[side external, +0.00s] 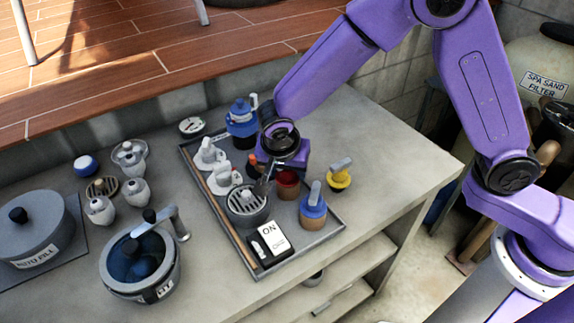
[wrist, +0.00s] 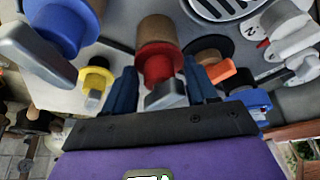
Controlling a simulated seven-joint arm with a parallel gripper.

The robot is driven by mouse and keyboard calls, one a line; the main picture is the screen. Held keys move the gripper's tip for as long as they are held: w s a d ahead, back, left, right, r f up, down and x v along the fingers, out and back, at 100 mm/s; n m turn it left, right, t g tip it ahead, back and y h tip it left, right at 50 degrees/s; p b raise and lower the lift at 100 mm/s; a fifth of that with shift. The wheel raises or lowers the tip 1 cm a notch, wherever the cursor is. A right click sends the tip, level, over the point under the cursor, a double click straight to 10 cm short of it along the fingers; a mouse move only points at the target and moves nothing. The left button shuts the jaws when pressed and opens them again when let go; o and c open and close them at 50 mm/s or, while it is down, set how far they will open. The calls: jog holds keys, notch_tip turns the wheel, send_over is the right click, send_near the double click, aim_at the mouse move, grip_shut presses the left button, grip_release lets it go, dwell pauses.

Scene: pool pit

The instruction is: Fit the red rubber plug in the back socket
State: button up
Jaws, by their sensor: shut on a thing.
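The red plug (wrist: 158,62) has a wide red flange and a grey handle, with a brown cylindrical part beyond it. In the wrist view, my gripper (wrist: 162,84) has one dark blue finger on each side of the grey handle and is shut on it. In the side external view, the red plug (side external: 288,179) is above a brown cylinder over the tray, just below my gripper (side external: 277,176). I cannot tell whether the plug is seated in that cylinder or apart from it. My gripper hides the handle there. I cannot make out the back socket clearly.
The dark-rimmed tray (side external: 330,229) also holds a blue plug (side external: 313,205), a round grey grate (side external: 247,200), an ON switch box (side external: 268,243) and white valves (side external: 220,178). A yellow plug (side external: 339,180) stands right of the tray. The right table end (side external: 410,160) is clear.

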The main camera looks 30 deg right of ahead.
jog(key=shift+f, duration=0.35)
dwell(0.7)
jog(key=o, duration=1.3)
jog(key=shift+r, duration=0.15)
jog(key=shift+r, duration=2.4)
jog(key=shift+r, duration=2)
